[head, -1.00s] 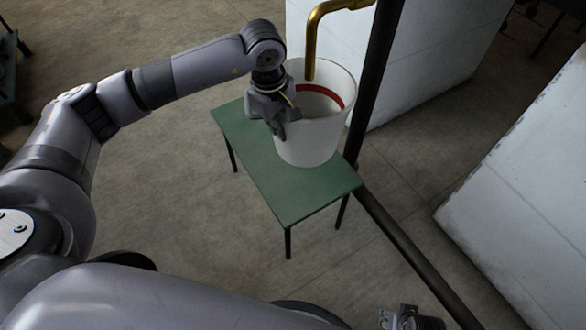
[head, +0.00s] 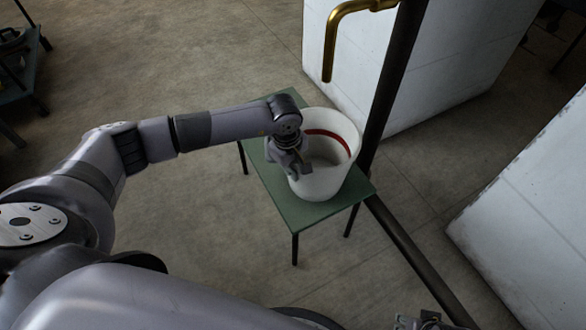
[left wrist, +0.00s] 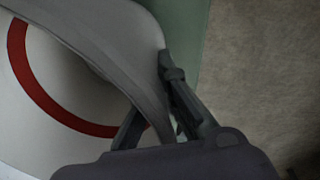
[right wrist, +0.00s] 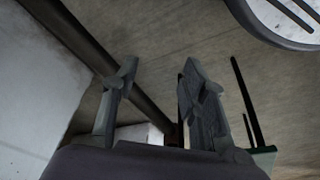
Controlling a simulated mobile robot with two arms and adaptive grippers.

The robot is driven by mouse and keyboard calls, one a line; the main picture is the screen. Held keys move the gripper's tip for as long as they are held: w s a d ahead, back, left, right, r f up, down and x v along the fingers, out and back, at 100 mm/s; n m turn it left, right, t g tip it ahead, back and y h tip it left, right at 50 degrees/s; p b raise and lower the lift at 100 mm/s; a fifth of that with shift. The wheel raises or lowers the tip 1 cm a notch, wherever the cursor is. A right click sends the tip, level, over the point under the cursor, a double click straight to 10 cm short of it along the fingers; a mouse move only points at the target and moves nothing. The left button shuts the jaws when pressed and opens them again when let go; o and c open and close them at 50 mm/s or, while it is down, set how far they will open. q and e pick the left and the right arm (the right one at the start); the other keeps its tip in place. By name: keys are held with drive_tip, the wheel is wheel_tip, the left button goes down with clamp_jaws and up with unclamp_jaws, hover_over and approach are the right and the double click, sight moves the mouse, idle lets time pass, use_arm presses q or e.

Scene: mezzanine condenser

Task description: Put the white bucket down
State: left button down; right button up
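The white bucket (head: 322,184), with a red band inside, is upright at the green table (head: 300,212). Its base appears at the table top; I cannot tell whether it bears fully on it. My left gripper (head: 299,170) is at the bucket's left rim. In the left wrist view the bucket wall (left wrist: 120,45) runs between its fingers, which are closed on it. My right gripper (head: 425,322) shows at the bottom edge of the head view; in the right wrist view its fingers (right wrist: 157,80) are apart with nothing between them.
A brass spout (head: 329,55) hangs behind and above the bucket. A dark upright post (head: 388,85) stands close to the table's right side, and a dark bar (head: 415,250) runs along the floor. Pale blocks (head: 455,60) stand behind and at right. Free table top lies in front.

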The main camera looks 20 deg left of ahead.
drive_tip(key=shift+r, duration=0.2)
use_arm(q)
drive_tip(key=c, duration=1.8)
unclamp_jaws()
use_arm(e)
drive_tip(key=shift+r, duration=0.15)
use_arm(q)
drive_tip(key=shift+r, duration=0.2)
wheel_tip(320, 180, up, 12)
drive_tip(key=s+p, duration=0.1)
drive_tip(key=shift+s+a+p, duration=0.2)
drive_tip(key=shift+a+p, duration=0.1)
use_arm(e)
wheel_tip(320, 180, down, 6)
drive_tip(key=shift+s, duration=0.45)
use_arm(q)
drive_tip(key=shift+f, duration=0.1)
